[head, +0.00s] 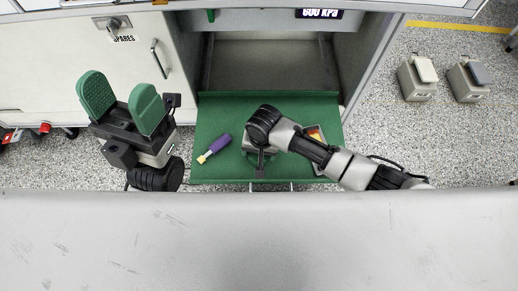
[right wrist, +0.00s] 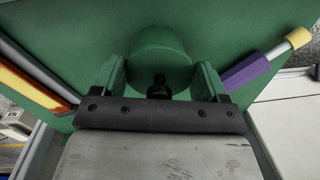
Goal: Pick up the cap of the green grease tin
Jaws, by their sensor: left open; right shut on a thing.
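My right gripper (right wrist: 160,85) points down over the pulled-out green-lined drawer, with its arm coming in from the right in the head view. In the right wrist view its two green-padded fingers stand on either side of a round green thing (right wrist: 158,52), which looks like the cap of the grease tin. A small black knob-like part (right wrist: 159,90) shows between the fingers. The fingers are closed on the green thing; whether it is lifted, I cannot tell. In the head view the arm and gripper mostly hide it. My left gripper (head: 122,100) is open and empty, left of the drawer.
A purple-handled tool (head: 216,147) with a yellow tip lies left of the right gripper in the drawer (head: 212,112). A grey tray (head: 332,131) with orange contents lies right. A cabinet door (head: 105,62) stands behind my left gripper. Two pedal-like boxes (head: 418,80) are on the floor.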

